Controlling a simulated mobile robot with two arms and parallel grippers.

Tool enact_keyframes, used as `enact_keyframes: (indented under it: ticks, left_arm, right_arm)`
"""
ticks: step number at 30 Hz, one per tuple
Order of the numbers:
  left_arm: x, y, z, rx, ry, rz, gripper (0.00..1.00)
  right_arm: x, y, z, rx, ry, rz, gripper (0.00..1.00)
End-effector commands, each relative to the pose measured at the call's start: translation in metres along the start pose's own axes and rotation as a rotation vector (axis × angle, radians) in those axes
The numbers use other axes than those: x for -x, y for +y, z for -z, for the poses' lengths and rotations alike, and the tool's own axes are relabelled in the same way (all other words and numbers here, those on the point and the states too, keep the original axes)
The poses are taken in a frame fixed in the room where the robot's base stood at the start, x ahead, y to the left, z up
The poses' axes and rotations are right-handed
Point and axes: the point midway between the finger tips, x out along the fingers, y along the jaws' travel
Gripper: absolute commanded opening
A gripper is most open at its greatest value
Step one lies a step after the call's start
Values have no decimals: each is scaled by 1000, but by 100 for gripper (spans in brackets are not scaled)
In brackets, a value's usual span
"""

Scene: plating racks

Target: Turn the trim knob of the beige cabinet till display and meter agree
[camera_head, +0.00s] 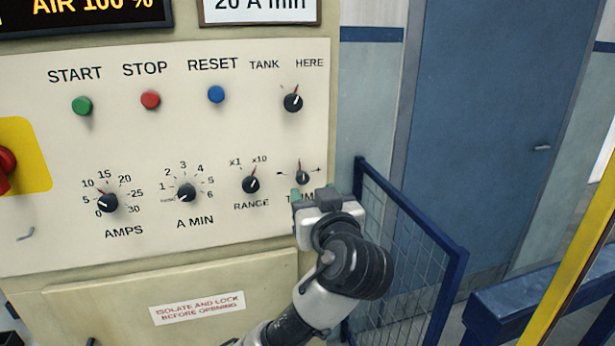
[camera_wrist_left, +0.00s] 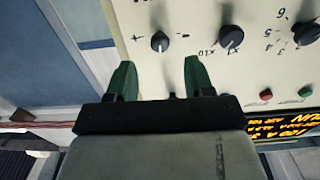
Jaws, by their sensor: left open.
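The beige cabinet (camera_head: 185,225) carries a pale control panel. Its small black trim knob (camera_head: 302,178) is at the lower right, between minus and plus marks, with its pointer roughly upright. The knob also shows in the left wrist view (camera_wrist_left: 160,41), where the panel appears upside down. My left gripper (camera_head: 315,194) is just below the knob and partly hides the TRIM label. Its green fingers (camera_wrist_left: 159,66) are open and empty, lined up to either side of the knob but short of it. The display (camera_head: 90,8) reads "AIR 100 %" in its visible part. A plate (camera_head: 260,6) reads "20 A min".
The range knob (camera_head: 251,184) is left of the trim knob, and the tank/here selector (camera_head: 293,102) is above it. A blue mesh guard (camera_head: 410,255) stands close to the right of my left arm. A blue door (camera_head: 490,130) is behind.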

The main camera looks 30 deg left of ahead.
Motion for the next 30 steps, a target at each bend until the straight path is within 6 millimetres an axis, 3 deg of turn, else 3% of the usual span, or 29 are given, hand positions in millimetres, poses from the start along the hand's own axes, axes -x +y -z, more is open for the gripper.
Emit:
enact_keyframes:
  ticks: [3, 9, 21, 23, 30]
  left_arm:
    - [-24, 0, 3, -7, 1, 4, 53]
    - [-51, 0, 1, -4, -1, 1, 53]
    - [-60, 0, -1, -1, -2, -1, 53]
    - [-60, 0, -1, -1, -2, -1, 46]
    - [-60, 0, -1, -1, -2, -1, 10]
  right_arm:
    - [12, 1, 1, 1, 1, -1, 0]
    - [20, 4, 2, 3, 0, -5, 0]
    - [21, 6, 2, 3, 0, -6, 0]
    - [21, 6, 2, 3, 0, -6, 0]
    - [21, 5, 2, 3, -1, -6, 0]
